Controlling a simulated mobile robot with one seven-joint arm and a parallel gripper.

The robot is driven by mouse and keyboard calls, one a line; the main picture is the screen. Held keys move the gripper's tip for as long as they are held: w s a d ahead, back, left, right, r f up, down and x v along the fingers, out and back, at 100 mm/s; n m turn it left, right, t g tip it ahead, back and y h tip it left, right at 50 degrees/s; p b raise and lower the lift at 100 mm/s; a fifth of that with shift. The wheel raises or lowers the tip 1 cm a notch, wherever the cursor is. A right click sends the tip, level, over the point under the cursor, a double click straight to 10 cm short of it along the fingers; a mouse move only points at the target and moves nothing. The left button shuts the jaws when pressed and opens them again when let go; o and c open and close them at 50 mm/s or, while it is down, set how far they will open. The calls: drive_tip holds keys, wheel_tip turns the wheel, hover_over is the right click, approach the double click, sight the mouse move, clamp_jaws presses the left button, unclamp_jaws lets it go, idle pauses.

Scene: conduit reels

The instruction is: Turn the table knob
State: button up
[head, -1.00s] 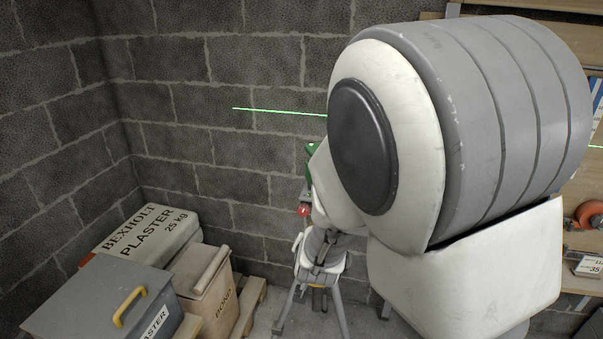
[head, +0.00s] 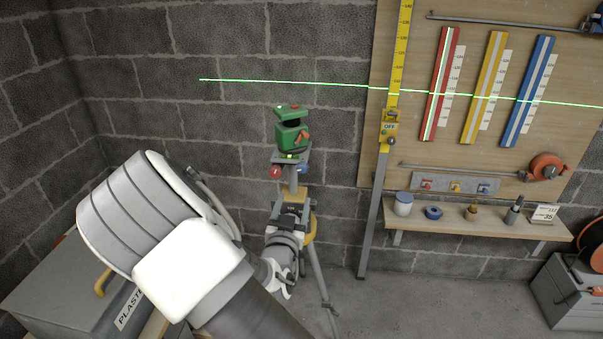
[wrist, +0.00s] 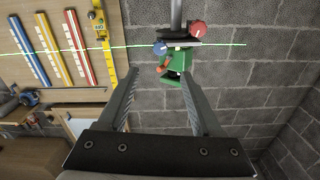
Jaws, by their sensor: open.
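A green laser level (head: 292,136) with an orange lever sits on a small grey table on a yellow-and-grey tripod (head: 311,228). A red knob (head: 274,172) is at the table's left and a blue knob (head: 303,168) at its right. The wrist view is upside down; it shows the red knob (wrist: 197,29), the blue knob (wrist: 160,48) and the green level (wrist: 180,60). My gripper (wrist: 160,74) is open and empty. The blue knob shows just beyond the gap between its fingertips. In the head view my wrist is low, in front of the tripod, hiding part of it.
A yellow staff (head: 397,60) leans on a wooden board with red, yellow and blue strips at right. A shelf (head: 470,228) with small items is below it. Grey cases stand at lower left and lower right. A green laser line crosses wall and board.

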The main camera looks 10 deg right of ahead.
sight(302, 170)
drive_tip(key=x, duration=1.4)
drive_tip(key=shift+w, duration=0.1)
drive_tip(key=shift+c, duration=0.4)
drive_tip(key=shift+f, duration=0.1)
clamp_jaws()
